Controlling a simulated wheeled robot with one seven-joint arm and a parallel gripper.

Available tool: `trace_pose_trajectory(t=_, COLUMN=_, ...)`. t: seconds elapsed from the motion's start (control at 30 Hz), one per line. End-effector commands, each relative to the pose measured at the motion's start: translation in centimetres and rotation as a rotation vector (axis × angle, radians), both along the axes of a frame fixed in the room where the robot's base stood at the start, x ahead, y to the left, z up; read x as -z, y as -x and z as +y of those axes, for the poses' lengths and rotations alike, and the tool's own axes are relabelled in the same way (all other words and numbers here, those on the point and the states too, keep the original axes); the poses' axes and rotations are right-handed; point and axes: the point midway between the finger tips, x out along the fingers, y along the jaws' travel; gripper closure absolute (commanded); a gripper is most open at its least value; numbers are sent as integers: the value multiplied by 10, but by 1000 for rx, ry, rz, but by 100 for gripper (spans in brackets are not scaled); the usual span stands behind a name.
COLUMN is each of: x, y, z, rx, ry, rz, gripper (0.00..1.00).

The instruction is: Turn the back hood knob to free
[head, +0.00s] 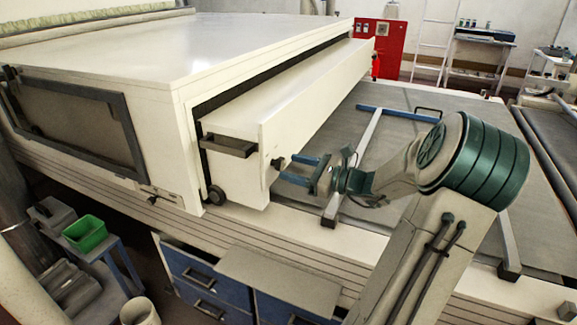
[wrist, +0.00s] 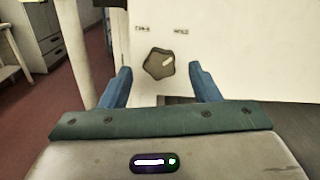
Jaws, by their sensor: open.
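A dark, many-sided knob (wrist: 154,67) sits on the cream hood panel (wrist: 230,40) in the wrist view. Its white mark slants to the upper right, toward the right-hand label, which looks like HOLD. The blurred left label may read FREE. In the head view the knob (head: 277,163) is on the near end of the raised hood front (head: 315,103). My gripper (head: 287,167) is open, its blue fingers pointing at the knob. In the wrist view the gripper (wrist: 160,71) has a fingertip on either side of the knob; I cannot tell whether they touch it.
A dark handle (head: 229,146) and a round black wheel (head: 216,194) are left of the knob. A metal frame with blue bars (head: 362,150) lies on the grey bed (head: 400,100) under my arm. A small dark part (head: 375,64) shows at the hood's far end.

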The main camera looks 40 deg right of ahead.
Motion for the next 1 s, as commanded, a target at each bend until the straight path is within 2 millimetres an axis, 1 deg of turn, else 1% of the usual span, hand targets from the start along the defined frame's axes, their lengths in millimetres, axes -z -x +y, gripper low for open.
trace_pose_trajectory(t=0.03, x=0, y=-6, z=4, rx=-3, ry=0, rz=0, gripper=44)
trace_pose_trajectory(t=0.2, x=0, y=-16, z=10, rx=-1, ry=-1, rz=1, gripper=44)
trace_pose_trajectory(t=0.5, x=0, y=-18, z=11, rx=-1, ry=0, rz=0, gripper=44)
trace_pose_trajectory(t=0.57, x=0, y=-17, z=11, rx=-1, ry=0, rz=0, gripper=60)
trace_pose_trajectory(t=0.6, x=0, y=-17, z=11, rx=-1, ry=0, rz=0, gripper=71)
trace_pose_trajectory(t=0.67, x=0, y=-17, z=11, rx=-2, ry=0, rz=0, gripper=88)
trace_pose_trajectory(t=1.0, x=1, y=-17, z=11, rx=-3, ry=28, rz=-14, gripper=88)
